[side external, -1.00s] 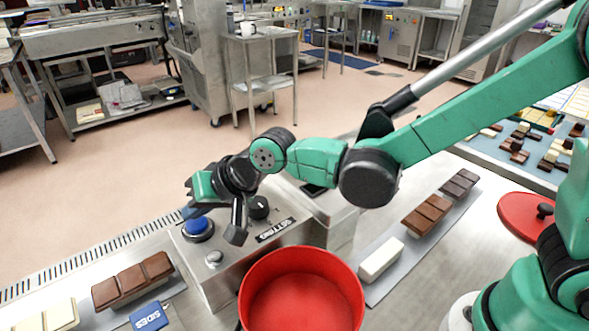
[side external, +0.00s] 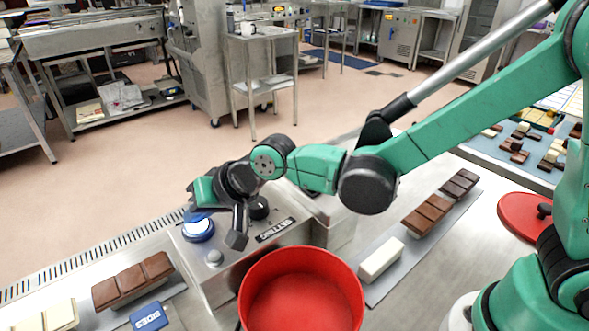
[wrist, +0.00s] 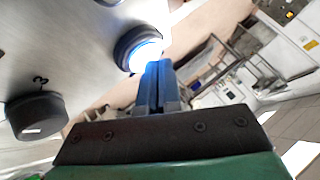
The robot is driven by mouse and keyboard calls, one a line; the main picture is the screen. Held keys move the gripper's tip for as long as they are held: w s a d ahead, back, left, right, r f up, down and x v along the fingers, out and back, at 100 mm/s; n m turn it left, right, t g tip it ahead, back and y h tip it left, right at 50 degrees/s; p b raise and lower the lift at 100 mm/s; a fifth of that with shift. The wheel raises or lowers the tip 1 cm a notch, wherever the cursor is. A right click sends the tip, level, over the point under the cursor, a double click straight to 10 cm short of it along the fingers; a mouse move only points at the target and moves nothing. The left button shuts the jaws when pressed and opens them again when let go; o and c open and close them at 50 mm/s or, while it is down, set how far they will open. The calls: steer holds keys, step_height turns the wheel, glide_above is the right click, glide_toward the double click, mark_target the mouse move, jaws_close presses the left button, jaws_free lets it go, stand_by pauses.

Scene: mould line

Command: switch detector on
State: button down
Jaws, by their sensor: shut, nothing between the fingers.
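A metal control box (side external: 270,252) stands on the worktop and carries a round blue button (side external: 198,230) in a dark ring. The button glows white-blue; its lit face also shows in the wrist view (wrist: 147,55). My gripper (side external: 190,209) is shut and empty, its fingers directly at the button. In the wrist view my blue fingertips (wrist: 157,66) overlap the button's edge; they look in contact, but I cannot be certain. A black knob (side external: 259,208) sits beside the button and also shows in the wrist view (wrist: 36,117).
A small silver button (side external: 214,258) is on the same box. A red pot (side external: 301,296) stands close in front of it. Chocolate bars lie left (side external: 133,280) and right (side external: 427,214), with a blue "SIDES" block (side external: 149,316) at lower left. A red lid (side external: 522,213) lies right.

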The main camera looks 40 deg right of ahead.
mark_target(201, 226)
stand_by(0.4)
steer(key=shift+r, duration=0.4)
steer(key=shift+r, duration=3)
